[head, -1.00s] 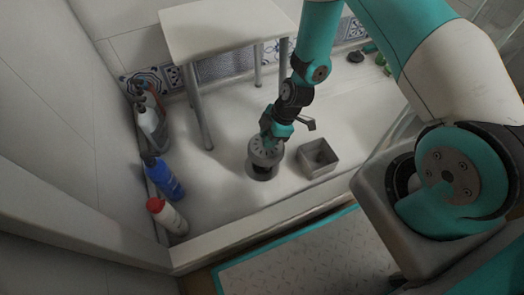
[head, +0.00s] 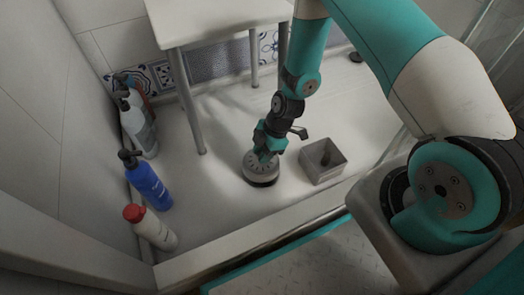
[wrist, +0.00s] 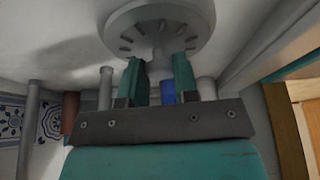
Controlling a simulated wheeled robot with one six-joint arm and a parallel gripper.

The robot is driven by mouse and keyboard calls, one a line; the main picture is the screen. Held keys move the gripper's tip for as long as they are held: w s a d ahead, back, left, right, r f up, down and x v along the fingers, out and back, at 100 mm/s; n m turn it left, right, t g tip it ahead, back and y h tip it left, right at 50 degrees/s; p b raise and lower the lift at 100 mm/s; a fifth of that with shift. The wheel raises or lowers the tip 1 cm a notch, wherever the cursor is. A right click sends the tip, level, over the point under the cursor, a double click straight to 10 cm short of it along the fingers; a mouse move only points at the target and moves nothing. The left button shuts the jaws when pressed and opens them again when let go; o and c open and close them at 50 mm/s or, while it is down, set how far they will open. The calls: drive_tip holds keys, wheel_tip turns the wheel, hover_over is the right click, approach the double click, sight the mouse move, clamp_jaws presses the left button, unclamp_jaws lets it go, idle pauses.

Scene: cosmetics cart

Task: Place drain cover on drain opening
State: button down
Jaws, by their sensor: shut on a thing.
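The drain cover (head: 261,169) is a round grey disc with slots around its rim. It is at the drain opening in the white shower floor, in the middle of the head view. A dark band shows below its front edge. I cannot tell whether it sits flush or is slightly raised. The opening itself is mostly hidden under it. My gripper (head: 264,154) is above the cover and shut on its middle part. In the wrist view, the two teal fingers of my gripper (wrist: 160,62) meet the underside-up view of the slotted cover (wrist: 160,22).
A square grey box (head: 323,161) with a dark thing inside stands just right of the cover. A white stool (head: 222,22) is behind. A blue bottle (head: 147,182), a white bottle with red cap (head: 152,228) and other bottles line the left wall. A raised ledge (head: 245,230) runs in front.

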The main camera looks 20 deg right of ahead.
drive_tip(key=shift+f+b, duration=0.3)
drive_tip(key=shift+f, duration=0.45)
drive_tip(key=shift+f+b, duration=0.35)
drive_tip(key=shift+f, duration=0.2)
drive_tip(key=c, duration=0.8)
unclamp_jaws()
drive_tip(key=p+v, duration=0.9)
drive_tip(key=v, duration=0.8)
drive_tip(key=shift+r, duration=0.25)
